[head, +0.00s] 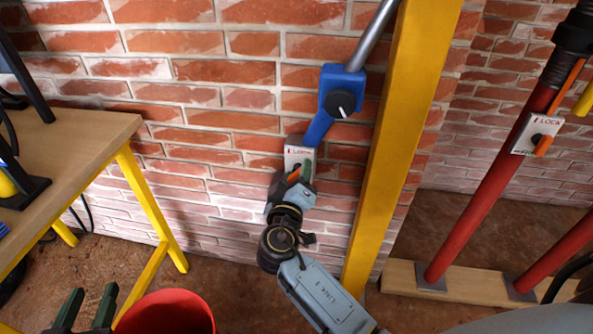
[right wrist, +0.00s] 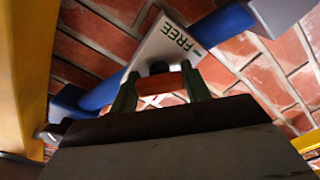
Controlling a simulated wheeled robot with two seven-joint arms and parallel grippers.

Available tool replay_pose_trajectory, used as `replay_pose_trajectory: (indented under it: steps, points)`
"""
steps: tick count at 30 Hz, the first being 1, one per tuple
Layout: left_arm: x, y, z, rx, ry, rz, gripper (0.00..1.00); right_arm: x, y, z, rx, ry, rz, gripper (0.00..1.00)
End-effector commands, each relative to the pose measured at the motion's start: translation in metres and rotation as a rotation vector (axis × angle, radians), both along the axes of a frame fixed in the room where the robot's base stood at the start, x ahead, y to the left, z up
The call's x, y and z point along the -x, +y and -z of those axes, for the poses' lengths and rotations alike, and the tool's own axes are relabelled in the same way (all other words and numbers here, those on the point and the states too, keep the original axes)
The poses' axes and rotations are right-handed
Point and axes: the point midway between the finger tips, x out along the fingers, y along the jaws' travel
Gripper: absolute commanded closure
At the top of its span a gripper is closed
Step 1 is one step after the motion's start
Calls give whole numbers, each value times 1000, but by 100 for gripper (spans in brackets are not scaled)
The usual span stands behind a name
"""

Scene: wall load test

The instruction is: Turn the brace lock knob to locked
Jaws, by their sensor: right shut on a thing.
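The brace is a blue bar (head: 318,128) on the brick wall, and its white plate (head: 299,157) reads LOCK in the head view. The plate in the right wrist view (right wrist: 165,45) shows the word FREE. An orange knob handle (head: 294,174) sits at the plate; it also shows in the right wrist view (right wrist: 161,85), below a dark hub. My right gripper (head: 301,180) is shut on this knob, with green fingers on both sides (right wrist: 161,92). The exact knob angle is partly hidden by my gripper. My left gripper (head: 87,308) is open and empty, low at the left.
A blue block with a black dial (head: 341,103) is higher on the brace. A yellow post (head: 400,130) stands close at the right. Red props (head: 487,190) with another LOCK plate (head: 538,134) stand further right. A workbench (head: 75,150) and red bucket (head: 168,313) are at left.

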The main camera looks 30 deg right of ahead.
Motion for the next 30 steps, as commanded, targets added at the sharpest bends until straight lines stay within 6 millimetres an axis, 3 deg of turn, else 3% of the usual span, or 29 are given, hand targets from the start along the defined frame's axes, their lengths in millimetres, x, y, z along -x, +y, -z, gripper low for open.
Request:
replay_pose_trajectory:
  steps: [8, 15, 24, 27, 30]
  points:
    - [28, 20, 54, -101, 370, -30, 64, 0, 0, -2, 211, 162, 1, 76]
    - [71, 41, 92, -180, 692, -58, 64, 0, 0, -2, 376, 286, 1, 76]
    - [123, 61, 113, -245, 992, -84, 64, 0, 0, 0, 520, 395, 0, 76]
    - [135, 65, 115, -258, 1051, -89, 64, 0, 0, 0, 549, 415, 0, 76]
    - [133, 66, 121, -261, 1055, -90, 64, 0, 0, 0, 568, 430, 0, 76]
